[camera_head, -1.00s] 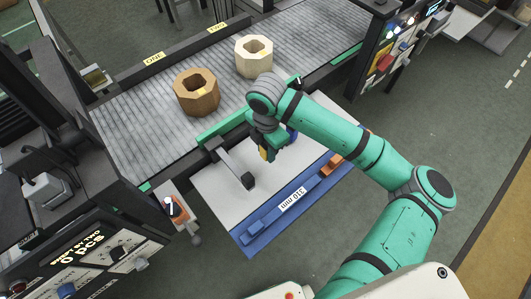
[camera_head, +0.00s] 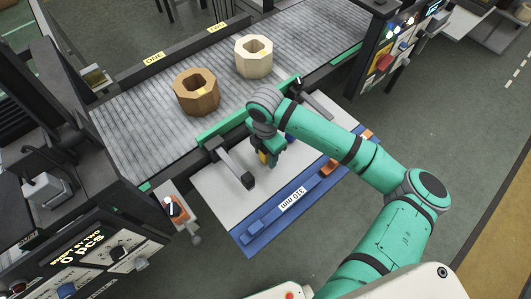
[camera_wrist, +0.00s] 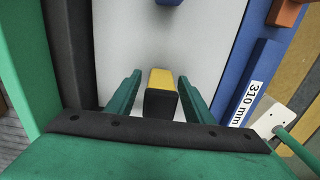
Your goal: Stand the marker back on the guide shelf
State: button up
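A yellow block with a black end (camera_wrist: 161,103), which looks like the marker, lies between the fingers of my gripper (camera_wrist: 160,80) in the wrist view. Narrow gaps show on both sides of it, so the fingers are open around it. In the head view my gripper (camera_head: 270,159) is low over the pale shelf board (camera_head: 225,200), and a bit of yellow (camera_head: 263,158) shows beside the fingers. I cannot tell whether the block touches the board. A blue strip (camera_head: 257,226) labelled 310 mm runs along the board's near edge.
A conveyor (camera_head: 150,125) with a brown ring block (camera_head: 196,103) and a cream one (camera_head: 243,67) runs behind the board. Dark guide arms (camera_head: 235,168) reach over the board. Control panels stand at both sides.

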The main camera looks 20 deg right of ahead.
notch_tip(320, 180, up, 12)
jog(key=shift+r, duration=0.15)
dwell(0.7)
dwell(0.5)
